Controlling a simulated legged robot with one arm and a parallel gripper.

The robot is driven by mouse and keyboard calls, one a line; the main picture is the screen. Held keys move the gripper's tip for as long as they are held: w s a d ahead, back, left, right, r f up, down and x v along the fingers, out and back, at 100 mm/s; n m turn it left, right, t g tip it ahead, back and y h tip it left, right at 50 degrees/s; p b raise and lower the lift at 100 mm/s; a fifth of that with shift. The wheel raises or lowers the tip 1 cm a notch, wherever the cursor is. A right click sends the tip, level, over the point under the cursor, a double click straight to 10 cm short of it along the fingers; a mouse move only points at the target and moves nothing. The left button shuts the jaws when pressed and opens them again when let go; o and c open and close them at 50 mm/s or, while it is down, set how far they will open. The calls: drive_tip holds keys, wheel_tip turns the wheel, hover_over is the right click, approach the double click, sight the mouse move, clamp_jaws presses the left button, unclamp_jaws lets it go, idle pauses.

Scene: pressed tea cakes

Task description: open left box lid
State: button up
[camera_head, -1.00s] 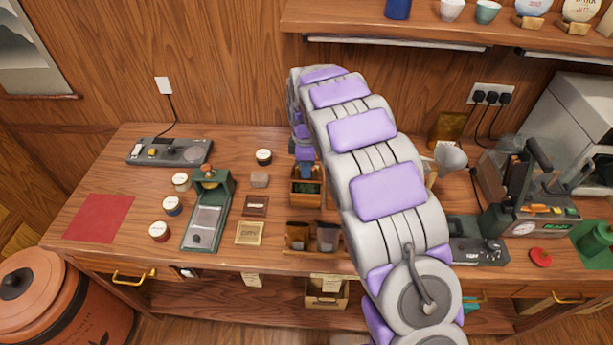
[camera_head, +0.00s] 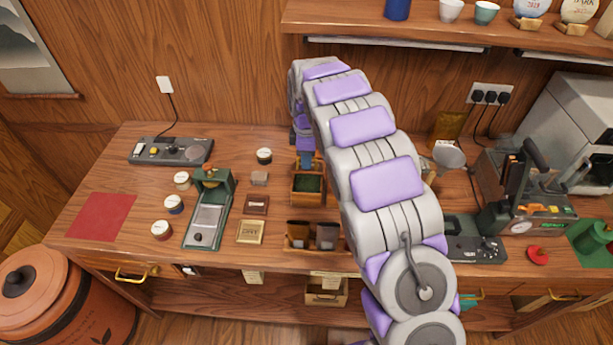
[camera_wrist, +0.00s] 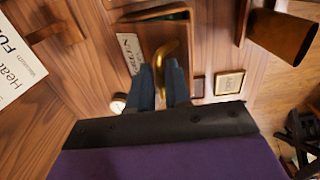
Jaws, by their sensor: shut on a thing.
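A small open-topped wooden box (camera_head: 309,202) with dark green contents stands on the table, left of my arm in the head view. My gripper (camera_head: 306,167) is at the box's back edge, partly hidden by my own arm. In the wrist view, the dark blue fingers of my gripper (camera_wrist: 163,84) are closed around a curved brass handle (camera_wrist: 169,50). A wooden piece with a dark inner face (camera_wrist: 155,14) shows just beyond the handle. The lid itself cannot be made out clearly in the head view.
A small wooden holder with dark pieces (camera_head: 313,243) stands in front of the box. A green press-like device (camera_head: 208,218), several round tins and a red mat (camera_head: 101,216) are to the left. A scale-like device (camera_head: 474,246) is right of my arm. A wall shelf hangs above.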

drive_tip(key=shift+w, duration=0.1)
drive_tip(key=shift+w+d+r+p, duration=0.1)
drive_tip(key=shift+w+r+p, duration=0.1)
drive_tip(key=shift+w+p, duration=0.25)
drive_tip(key=shift+w+r+p, duration=0.15)
drive_tip(key=shift+w+p, duration=0.05)
drive_tip(key=shift+w, duration=0.4)
drive_tip(key=shift+w+r, duration=0.2)
drive_tip(key=shift+w+p, duration=0.75)
drive_tip(key=shift+w, duration=0.25)
drive_tip(key=shift+r, duration=0.1)
